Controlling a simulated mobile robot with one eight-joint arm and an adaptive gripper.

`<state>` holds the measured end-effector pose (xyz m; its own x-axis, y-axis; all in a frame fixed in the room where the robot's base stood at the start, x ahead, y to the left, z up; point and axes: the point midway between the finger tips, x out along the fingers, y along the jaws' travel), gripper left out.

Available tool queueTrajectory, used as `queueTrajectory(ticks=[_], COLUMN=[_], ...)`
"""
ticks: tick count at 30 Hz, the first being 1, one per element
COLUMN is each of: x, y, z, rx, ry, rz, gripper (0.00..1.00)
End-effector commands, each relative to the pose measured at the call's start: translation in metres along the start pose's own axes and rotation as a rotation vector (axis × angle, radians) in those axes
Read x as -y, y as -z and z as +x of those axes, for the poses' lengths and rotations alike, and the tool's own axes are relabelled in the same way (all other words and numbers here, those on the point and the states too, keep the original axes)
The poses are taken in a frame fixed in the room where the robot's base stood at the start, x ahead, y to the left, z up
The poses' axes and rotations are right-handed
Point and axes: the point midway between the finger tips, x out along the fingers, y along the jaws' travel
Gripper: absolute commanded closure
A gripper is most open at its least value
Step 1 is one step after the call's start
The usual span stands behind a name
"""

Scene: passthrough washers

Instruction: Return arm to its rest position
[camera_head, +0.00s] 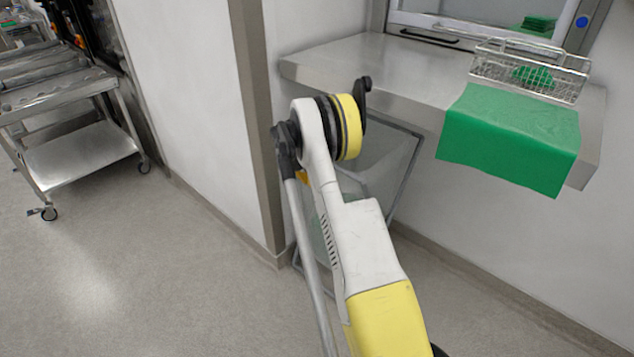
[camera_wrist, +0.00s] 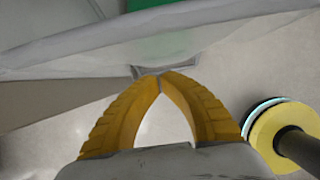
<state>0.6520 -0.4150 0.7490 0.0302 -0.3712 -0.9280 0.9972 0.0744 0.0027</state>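My arm reaches up and forward through the middle of the head view. My gripper (camera_wrist: 160,76) shows in the wrist view as two ribbed orange-yellow fingers. Their tips meet, and the gap behind them shows only floor, so it is shut and empty. In the head view it is mostly hidden behind my arm; a small orange-yellow piece (camera_head: 302,177) shows beside the links. A pale surface lies just beyond the fingertips in the wrist view; I cannot tell whether they touch it.
A steel counter (camera_head: 345,58) juts from the wall at right. A green cloth (camera_head: 510,140) hangs over its edge, with a wire basket (camera_head: 530,68) behind. A grey-framed clear panel (camera_head: 385,165) stands under the counter, close behind my arm. A steel cart (camera_head: 80,150) stands left. Floor at lower left is clear.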

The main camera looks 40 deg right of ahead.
Motion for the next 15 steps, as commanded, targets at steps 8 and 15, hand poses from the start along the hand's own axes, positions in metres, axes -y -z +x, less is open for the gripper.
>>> queueTrajectory(ticks=[8,15], x=[-0.001,0.0], y=[0.0,0.0], z=[-0.056,-0.066], rx=[0.0,0.0], ry=[-0.001,0.0], rz=[-0.002,-0.001], gripper=[1.0,1.0])
